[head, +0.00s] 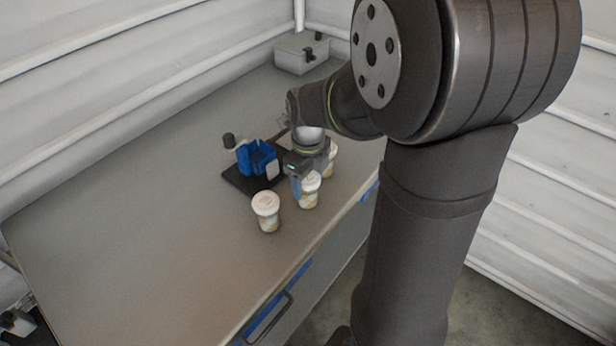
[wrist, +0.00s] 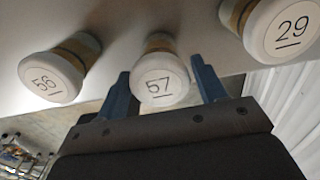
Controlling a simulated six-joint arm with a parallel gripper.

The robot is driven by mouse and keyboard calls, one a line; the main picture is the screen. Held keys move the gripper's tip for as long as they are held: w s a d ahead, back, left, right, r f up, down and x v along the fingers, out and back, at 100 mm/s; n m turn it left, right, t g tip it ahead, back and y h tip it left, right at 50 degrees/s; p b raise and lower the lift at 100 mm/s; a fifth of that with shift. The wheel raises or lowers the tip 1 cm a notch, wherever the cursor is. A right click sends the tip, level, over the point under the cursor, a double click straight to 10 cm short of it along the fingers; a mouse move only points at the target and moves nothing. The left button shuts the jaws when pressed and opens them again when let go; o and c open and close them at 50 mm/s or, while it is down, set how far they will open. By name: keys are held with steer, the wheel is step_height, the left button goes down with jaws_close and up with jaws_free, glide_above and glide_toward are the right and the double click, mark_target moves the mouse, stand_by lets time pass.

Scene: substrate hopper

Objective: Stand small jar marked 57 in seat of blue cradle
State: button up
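The small jar marked 57 (wrist: 160,80) has a white lid and shows between my fingertips in the wrist view. In the head view it is the middle jar (head: 309,192) of three, upright on the bench. My gripper (wrist: 166,88) is open, one blue finger on each side of the jar, with a small gap visible at the right finger. In the head view my gripper (head: 299,186) is right at this jar and partly hides the jar behind. The blue cradle (head: 257,156) stands on a black base (head: 238,181) left of my gripper; its seat looks empty.
A jar that seems marked 56 (wrist: 54,78) and a jar marked 29 (wrist: 285,28) flank it. In the head view, one jar (head: 266,212) stands in front, another (head: 332,158) behind. A dark cylinder (head: 229,140) stands beyond the cradle. The bench's left part is clear.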

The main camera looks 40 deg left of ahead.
steer(key=c, duration=0.5)
steer(key=shift+r, duration=0.1)
steer(key=shift+r, duration=2.4)
steer(key=a+r+n, duration=0.4)
steer(key=a+n, duration=0.1)
steer(key=a, duration=0.4)
steer(key=a+r+n, duration=0.4)
steer(key=a, duration=0.4)
steer(key=shift+w+a+f, duration=0.1)
steer(key=shift+w+f, duration=0.05)
steer(key=shift+f, duration=1.95)
steer(key=shift+w+f, duration=0.1)
steer(key=shift+f, duration=2)
